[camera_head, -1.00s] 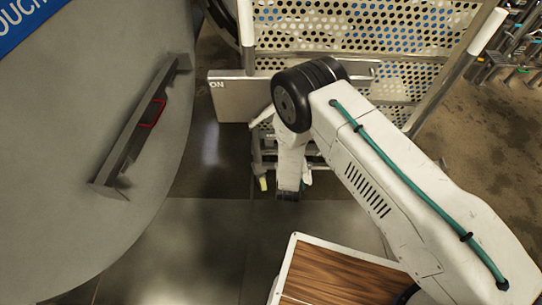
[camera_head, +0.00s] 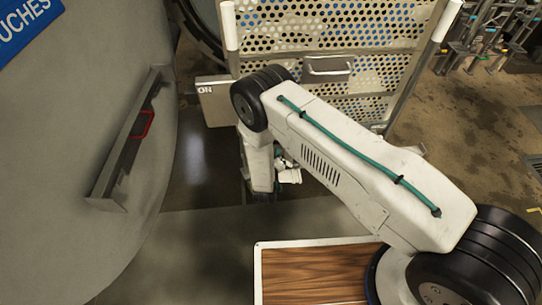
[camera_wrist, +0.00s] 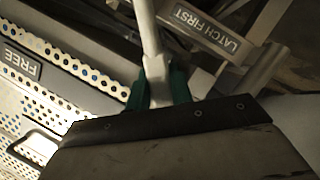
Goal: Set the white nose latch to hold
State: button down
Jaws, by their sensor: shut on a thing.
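The white nose latch (camera_wrist: 148,35) shows in the wrist view as a pale bar running down from the top edge. Its thicker end sits between the two green fingers of my gripper (camera_wrist: 157,85), which is shut on it. In the head view my arm hides most of the gripper and the latch, beside the perforated cart. A "FREE" label (camera_wrist: 20,65) is on the left in the wrist view, and a "LATCH FIRST" label (camera_wrist: 207,31) is on the upper right. I cannot tell the latch's exact setting.
A perforated cart (camera_head: 330,37) with a metal handle (camera_head: 328,66) stands at the back. A plate reading "ON" (camera_head: 217,104) is at its left. The large grey door (camera_head: 70,150) with a long bracket (camera_head: 125,150) fills the left.

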jog(key=c, duration=1.2)
grip_release()
jog(key=shift+c, duration=0.2)
jog(key=v, duration=0.7)
jog(key=shift+s, duration=0.35)
jog(key=shift+a, duration=0.1)
